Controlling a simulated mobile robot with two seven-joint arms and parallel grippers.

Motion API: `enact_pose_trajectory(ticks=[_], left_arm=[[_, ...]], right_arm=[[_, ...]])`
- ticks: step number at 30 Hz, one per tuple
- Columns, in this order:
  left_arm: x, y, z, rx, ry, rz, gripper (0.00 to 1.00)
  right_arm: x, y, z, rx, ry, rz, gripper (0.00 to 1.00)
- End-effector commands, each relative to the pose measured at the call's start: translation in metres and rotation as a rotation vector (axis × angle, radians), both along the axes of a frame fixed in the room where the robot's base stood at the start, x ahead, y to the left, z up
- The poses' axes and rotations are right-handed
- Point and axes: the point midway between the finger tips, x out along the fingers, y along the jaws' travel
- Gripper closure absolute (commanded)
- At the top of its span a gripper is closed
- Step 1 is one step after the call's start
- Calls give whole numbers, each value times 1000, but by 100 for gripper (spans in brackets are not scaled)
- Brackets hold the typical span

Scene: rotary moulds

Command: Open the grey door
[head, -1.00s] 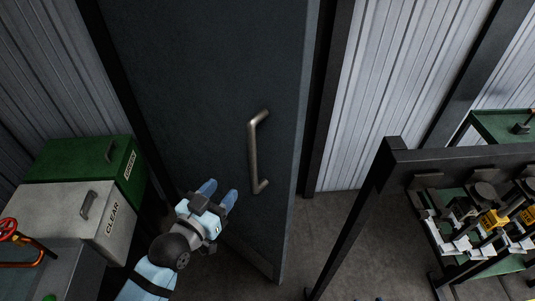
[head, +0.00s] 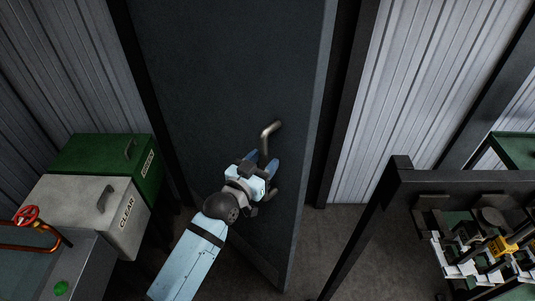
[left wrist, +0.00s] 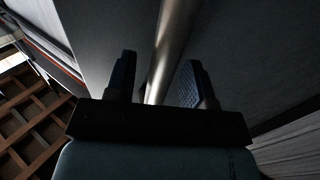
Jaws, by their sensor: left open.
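The grey door (head: 215,80) fills the middle of the head view, and its right edge stands out from the dark frame. Its metal bar handle (head: 265,142) is upright near that edge; its middle is partly hidden by my left gripper. My left gripper (head: 264,164) is open at the handle, with one blue finger on each side of it. In the left wrist view the handle (left wrist: 173,40) runs between the two open fingers (left wrist: 159,66), with visible gaps beside it. Whether a finger touches the bar, I cannot tell. My right gripper is not in view.
A green bin (head: 97,150) and a light grey bin marked CLEAR (head: 75,195) stand at the left, beside a red valve wheel (head: 27,215). A dark frame (head: 440,182) with moulds stands at the right. Bare floor (head: 340,235) lies between it and the door.

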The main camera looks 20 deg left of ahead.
Motion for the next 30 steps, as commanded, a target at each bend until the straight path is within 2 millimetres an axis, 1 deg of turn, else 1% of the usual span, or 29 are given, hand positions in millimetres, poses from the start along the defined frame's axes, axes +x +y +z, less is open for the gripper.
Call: enact_pose_trajectory(ticks=[1, 3, 6, 15, 16, 17, 18, 20, 21, 22, 30], left_arm=[[7, -2, 1, 0, -1, 0, 52], [13, -3, 1, 1, 0, 0, 52], [18, -5, 0, 1, 0, 0, 52], [20, -6, -1, 1, 1, 0, 52], [20, -5, -1, 1, 1, 0, 56], [20, -5, -1, 1, 1, 0, 63], [20, -5, -1, 1, 1, 0, 72], [20, -5, -1, 1, 1, 0, 86], [20, -5, 0, 1, 1, 0, 95], [20, -5, -1, 1, 1, 0, 100], [19, -3, -1, 3, 0, -5, 100]], right_arm=[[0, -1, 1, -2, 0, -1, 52], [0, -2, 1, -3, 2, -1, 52], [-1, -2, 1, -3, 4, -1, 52], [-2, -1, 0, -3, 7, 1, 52], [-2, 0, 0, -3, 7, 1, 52], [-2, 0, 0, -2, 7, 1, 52], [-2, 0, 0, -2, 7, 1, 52], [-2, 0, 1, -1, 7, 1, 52], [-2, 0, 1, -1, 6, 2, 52], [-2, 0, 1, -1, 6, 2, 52], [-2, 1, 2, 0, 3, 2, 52]])
